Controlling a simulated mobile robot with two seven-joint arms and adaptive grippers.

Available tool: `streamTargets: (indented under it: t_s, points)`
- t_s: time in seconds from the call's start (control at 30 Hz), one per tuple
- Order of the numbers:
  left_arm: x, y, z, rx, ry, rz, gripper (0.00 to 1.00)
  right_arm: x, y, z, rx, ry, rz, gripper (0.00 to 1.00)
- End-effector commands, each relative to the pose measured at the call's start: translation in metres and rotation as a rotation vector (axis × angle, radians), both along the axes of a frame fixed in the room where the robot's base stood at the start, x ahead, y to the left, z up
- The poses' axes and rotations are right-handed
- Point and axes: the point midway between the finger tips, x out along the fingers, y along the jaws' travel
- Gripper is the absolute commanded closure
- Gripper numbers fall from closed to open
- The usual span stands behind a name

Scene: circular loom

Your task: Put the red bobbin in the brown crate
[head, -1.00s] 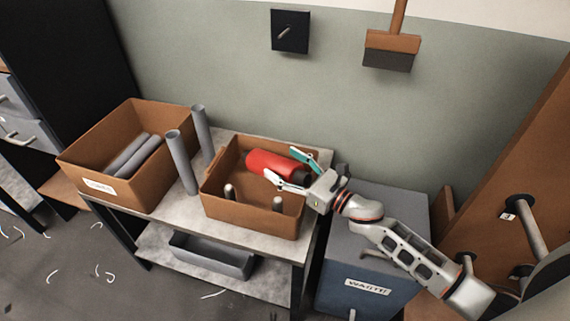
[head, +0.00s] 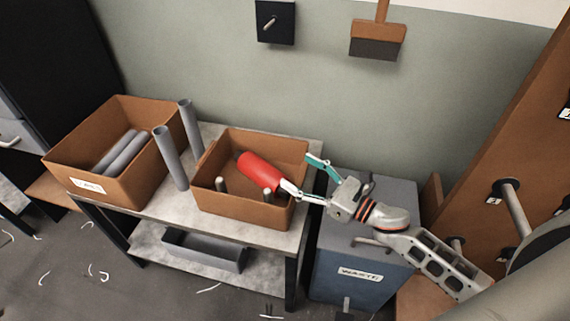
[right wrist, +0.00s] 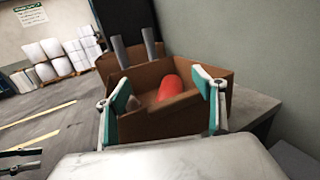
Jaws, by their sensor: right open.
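The red bobbin (head: 260,171) lies at a slant inside the right brown crate (head: 243,212) on the bench. Its lower right end is close to the crate's right side. The bobbin also shows in the right wrist view (right wrist: 172,89), inside the crate (right wrist: 160,124). My right gripper (head: 297,173) is open at the crate's right rim, with nothing held. Its lower fingertip appears close to the bobbin's end; I cannot tell if they touch. In the right wrist view the teal-padded fingers (right wrist: 163,92) are spread wide, with the bobbin beyond them.
Two light-tipped pegs, one of them here (head: 221,185), stand in the same crate. A labelled brown crate (head: 135,188) with grey tubes stands left. Two upright grey tubes (head: 170,158) stand between. A blue waste bin (head: 362,283) is right of the bench (head: 210,224).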

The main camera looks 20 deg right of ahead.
Motion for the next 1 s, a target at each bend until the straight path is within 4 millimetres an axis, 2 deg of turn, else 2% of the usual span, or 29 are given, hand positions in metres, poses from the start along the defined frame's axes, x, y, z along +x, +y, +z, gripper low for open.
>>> streamTargets:
  t_s: [0.1,0.27,0.37,0.43,0.67,0.8,1.0]
  points:
    - [0.000,0.000,-0.001,0.001,0.001,0.000,0.66,-0.014,-0.009,-0.002,0.002,0.001,-0.001,0.31]
    - [0.001,0.001,0.001,0.002,-0.004,0.001,0.66,-0.022,-0.015,-0.001,0.006,0.003,-0.001,0.31]
    - [0.002,0.001,0.003,0.003,-0.008,0.001,0.66,-0.027,-0.016,-0.005,0.073,0.049,-0.017,0.31]
    - [0.003,0.001,0.004,0.002,-0.010,0.001,0.66,-0.032,-0.016,-0.012,0.181,0.129,-0.044,0.31]
    - [0.004,0.001,0.004,0.002,-0.012,0.001,0.66,-0.065,-0.018,-0.060,0.804,0.541,-0.212,0.31]
    - [0.003,0.002,0.003,0.003,-0.011,0.001,0.66,-0.094,-0.018,-0.094,1.226,0.779,-0.343,0.31]
    - [0.002,0.002,0.000,0.003,-0.005,0.002,0.66,-0.142,-0.012,-0.141,1.794,1.036,-0.546,0.31]
